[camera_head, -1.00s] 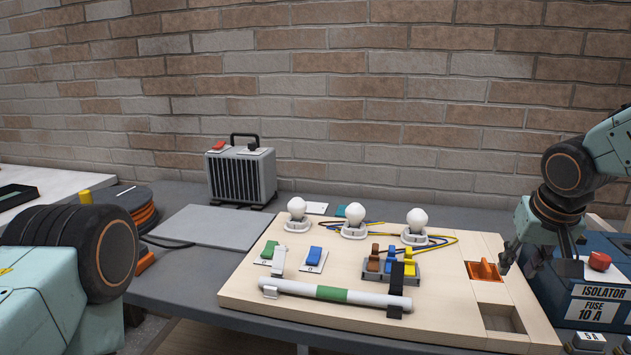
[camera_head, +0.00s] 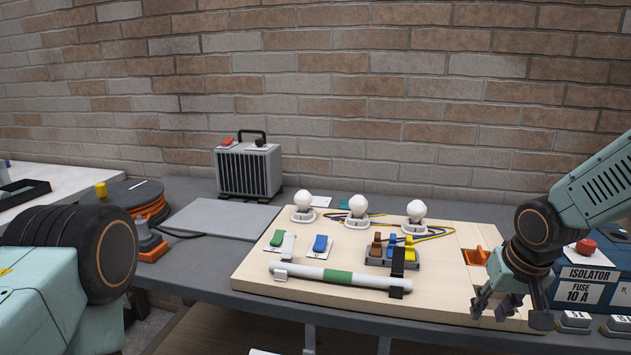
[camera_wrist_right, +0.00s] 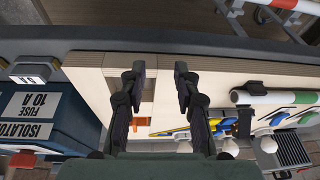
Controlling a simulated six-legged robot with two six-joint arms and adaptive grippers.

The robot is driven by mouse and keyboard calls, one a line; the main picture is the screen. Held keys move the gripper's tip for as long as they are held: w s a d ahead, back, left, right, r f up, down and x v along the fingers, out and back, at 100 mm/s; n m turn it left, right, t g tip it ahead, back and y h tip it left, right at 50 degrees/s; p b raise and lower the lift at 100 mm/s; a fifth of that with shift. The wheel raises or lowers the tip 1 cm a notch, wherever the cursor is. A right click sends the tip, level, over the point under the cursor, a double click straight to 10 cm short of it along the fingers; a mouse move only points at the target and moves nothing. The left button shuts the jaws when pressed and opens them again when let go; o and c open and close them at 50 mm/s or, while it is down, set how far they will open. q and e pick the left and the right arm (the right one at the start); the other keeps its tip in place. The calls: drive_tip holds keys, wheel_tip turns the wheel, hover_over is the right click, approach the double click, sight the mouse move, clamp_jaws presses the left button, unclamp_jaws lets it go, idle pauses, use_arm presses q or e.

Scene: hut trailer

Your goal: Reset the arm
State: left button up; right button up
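My right gripper (camera_head: 511,308) is open and empty. It points down over the front right corner of the wooden board (camera_head: 330,292), and hides part of that corner. In the right wrist view its two fingers (camera_wrist_right: 159,84) stand apart with pale wood and nothing held between them. The right arm comes in from the right edge, in front of the blue isolator box (camera_head: 588,290). Part of my left arm shows at the left edge, but its gripper is out of view.
The board carries three white bulbs, blue and green switches, coloured levers (camera_head: 391,247), an orange piece (camera_head: 476,256) and a white tube with a green band (camera_head: 339,278). A grey heater-like box (camera_head: 248,171) stands behind. A flat grey plate (camera_head: 222,217) lies left of the board.

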drive_tip(key=s+a+f+g+y, duration=0.1)
drive_tip(key=s+a+f, duration=0.15)
drive_tip(key=f, duration=0.35)
drive_tip(key=s+a+f, duration=0.2)
drive_tip(key=s+f, duration=0.2)
drive_tip(key=f, duration=0.1)
drive_tip(key=s+a+f+g, duration=0.1)
drive_tip(key=s+f, duration=0.4)
drive_tip(key=s, duration=0.4)
drive_tip(key=s+a+f+n, duration=0.1)
drive_tip(key=s+f, duration=0.4)
drive_tip(key=s, duration=0.4)
drive_tip(key=s+a+f+g+h+b, duration=0.1)
drive_tip(key=s+f, duration=0.4)
drive_tip(key=s, duration=0.4)
drive_tip(key=shift+a+f+g, duration=0.25)
drive_tip(key=shift+f+g, duration=0.05)
drive_tip(key=shift+f, duration=0.1)
drive_tip(key=shift+s, duration=0.2)
drive_tip(key=shift+w, duration=0.15)
